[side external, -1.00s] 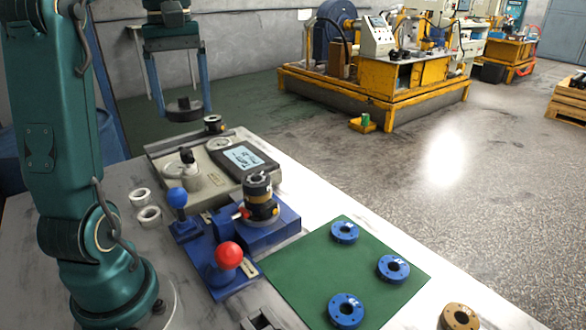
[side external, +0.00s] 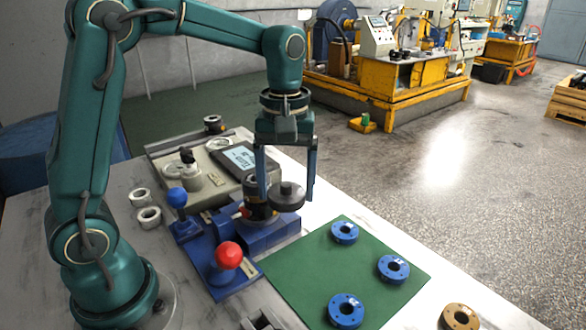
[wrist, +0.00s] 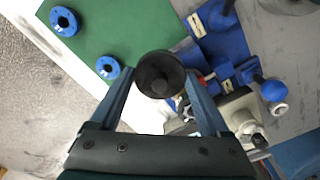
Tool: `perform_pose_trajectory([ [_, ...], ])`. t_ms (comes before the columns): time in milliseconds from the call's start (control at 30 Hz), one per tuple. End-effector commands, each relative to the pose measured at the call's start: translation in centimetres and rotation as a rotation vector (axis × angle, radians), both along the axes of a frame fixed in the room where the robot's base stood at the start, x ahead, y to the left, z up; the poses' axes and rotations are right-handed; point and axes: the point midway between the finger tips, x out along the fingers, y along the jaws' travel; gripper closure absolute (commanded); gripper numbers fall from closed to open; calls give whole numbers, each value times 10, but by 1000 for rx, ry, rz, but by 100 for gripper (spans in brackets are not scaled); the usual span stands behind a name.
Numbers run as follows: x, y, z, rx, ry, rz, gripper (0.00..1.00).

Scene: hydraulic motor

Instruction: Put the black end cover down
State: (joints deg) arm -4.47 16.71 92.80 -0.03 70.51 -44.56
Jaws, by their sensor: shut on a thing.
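The black end cover (side external: 286,197) is a dark disc with a small raised hub. My gripper (side external: 289,192) is shut on it, with one long blue-grey finger on each side, and points down. In the side view the cover hangs in the air by the upper part of the black motor (side external: 258,203), which stands on a blue fixture. The cover partly hides the motor. In the wrist view the cover (wrist: 160,74) sits between the fingertips, with the green mat (wrist: 118,32) and the blue fixture (wrist: 192,56) beyond it.
Several blue rings (side external: 393,268) lie on the green mat (side external: 300,268) to the right. A bronze ring (side external: 460,317) lies at the front right. A red ball knob (side external: 228,255) and a blue one (side external: 177,197) stand up on the fixture. A grey instrument (side external: 220,166) stands behind.

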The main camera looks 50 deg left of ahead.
Motion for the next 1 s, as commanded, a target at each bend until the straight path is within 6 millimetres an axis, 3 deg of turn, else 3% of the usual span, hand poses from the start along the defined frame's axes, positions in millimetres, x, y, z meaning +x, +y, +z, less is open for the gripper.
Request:
perform_pose_trajectory([
  [100,-3,-23,-13,0,1,-48,98],
  [233,-5,-35,-22,0,1,-68,98],
  [533,-6,-37,-72,0,5,-70,98],
  [1000,-5,-37,-121,0,0,-70,98],
])
